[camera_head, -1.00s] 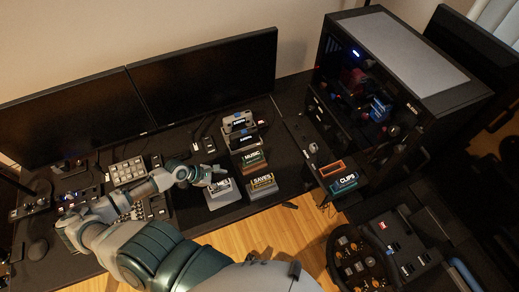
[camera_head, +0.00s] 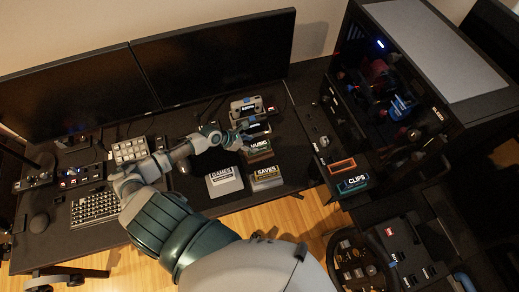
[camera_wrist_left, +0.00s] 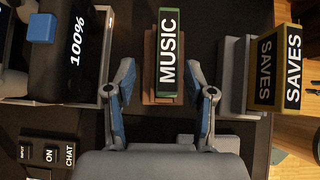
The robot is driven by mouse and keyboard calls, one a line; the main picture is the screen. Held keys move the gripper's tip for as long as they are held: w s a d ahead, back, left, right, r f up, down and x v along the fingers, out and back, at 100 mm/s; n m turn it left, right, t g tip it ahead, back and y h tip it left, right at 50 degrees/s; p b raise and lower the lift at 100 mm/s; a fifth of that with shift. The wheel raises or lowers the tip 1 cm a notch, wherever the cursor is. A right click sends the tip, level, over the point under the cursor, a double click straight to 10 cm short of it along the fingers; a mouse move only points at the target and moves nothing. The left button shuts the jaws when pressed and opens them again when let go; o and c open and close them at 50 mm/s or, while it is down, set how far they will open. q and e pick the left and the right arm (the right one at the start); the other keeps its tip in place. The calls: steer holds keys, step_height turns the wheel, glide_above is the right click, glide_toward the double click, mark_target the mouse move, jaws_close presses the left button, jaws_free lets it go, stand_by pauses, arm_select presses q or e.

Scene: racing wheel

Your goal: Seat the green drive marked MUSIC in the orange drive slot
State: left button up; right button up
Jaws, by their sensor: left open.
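The green drive marked MUSIC (camera_head: 258,146) stands in a brown holder on the dark desk; it also shows in the left wrist view (camera_wrist_left: 169,55), label facing up. My left gripper (camera_head: 236,138) is just left of the drive in the head view. In the left wrist view its open fingers (camera_wrist_left: 164,78) are spread on both sides of the drive's near end, apart from it. The orange drive slot (camera_head: 342,165) is at the desk's right, beside the drive marked CLIPS (camera_head: 353,184), and looks empty. My right gripper is not in view.
The GAMES drive (camera_head: 223,178) and SAVES drive (camera_head: 265,174) stand in front of MUSIC. A dock with a display (camera_wrist_left: 78,45) is on the other side. The open PC case (camera_head: 430,60) rises behind the slot. Two monitors (camera_head: 215,65) stand at the back.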

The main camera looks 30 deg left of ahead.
mark_target(258, 146)
arm_select(q)
steer(key=shift+f, duration=0.2)
steer(key=x, duration=0.4)
steer(key=shift+w+d+f, duration=0.1)
steer(key=shift+d+f, duration=0.15)
steer(key=shift+d, duration=0.45)
steer(key=c, duration=0.8)
jaws_close()
steer(key=shift+a, duration=0.3)
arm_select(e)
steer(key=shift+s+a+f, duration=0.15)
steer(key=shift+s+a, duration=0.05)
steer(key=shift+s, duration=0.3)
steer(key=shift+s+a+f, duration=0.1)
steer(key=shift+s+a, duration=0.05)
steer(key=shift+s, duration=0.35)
